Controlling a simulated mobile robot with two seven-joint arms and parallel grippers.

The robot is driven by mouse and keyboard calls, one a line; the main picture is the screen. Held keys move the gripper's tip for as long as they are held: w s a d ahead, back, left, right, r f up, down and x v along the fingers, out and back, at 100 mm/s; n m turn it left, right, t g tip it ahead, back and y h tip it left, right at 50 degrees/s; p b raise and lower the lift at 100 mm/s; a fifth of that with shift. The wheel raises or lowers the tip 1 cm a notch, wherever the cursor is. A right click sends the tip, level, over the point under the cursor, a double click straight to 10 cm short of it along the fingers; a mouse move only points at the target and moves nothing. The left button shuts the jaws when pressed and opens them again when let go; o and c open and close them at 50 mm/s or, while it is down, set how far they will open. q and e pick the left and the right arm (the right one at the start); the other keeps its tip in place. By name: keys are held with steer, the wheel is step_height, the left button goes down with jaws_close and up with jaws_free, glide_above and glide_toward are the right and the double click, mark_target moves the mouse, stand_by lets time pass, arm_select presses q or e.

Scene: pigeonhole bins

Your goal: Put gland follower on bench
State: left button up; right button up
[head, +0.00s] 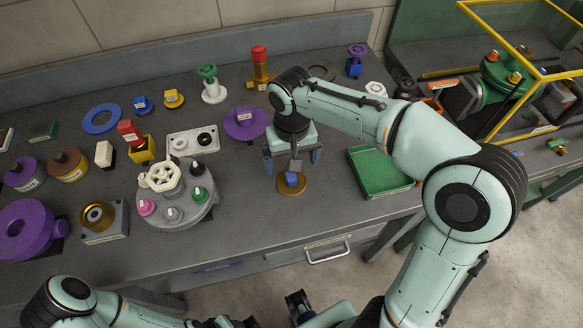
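I cannot tell for sure which part is the gland follower. A round brass-coloured piece (292,187) with a small blue part (291,178) on top is at the front of the grey bench (235,215). My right gripper (292,162) points down just above it, fingers spread to either side with blue tips. It looks open, and I see nothing clamped in it. The arm hides part of the bench behind. My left arm comes in at the lower left, and its gripper (300,306) seems to be low in front of the bench, mostly cut off.
A green tray (368,188) lies right of my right gripper. A round grey plate (190,215) with several knobs stands to the left. Purple, yellow and blue parts, a brass-ringed block (97,215) and a red-topped brass fitting (260,68) crowd the bench. A yellow frame (545,45) stands far right.

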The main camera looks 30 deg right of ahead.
mark_target(292, 176)
step_height(292, 176, up, 4)
steer(key=shift+r+p, duration=0.25)
steer(key=shift+p, duration=0.05)
steer(key=shift+f, duration=0.1)
stand_by(0.6)
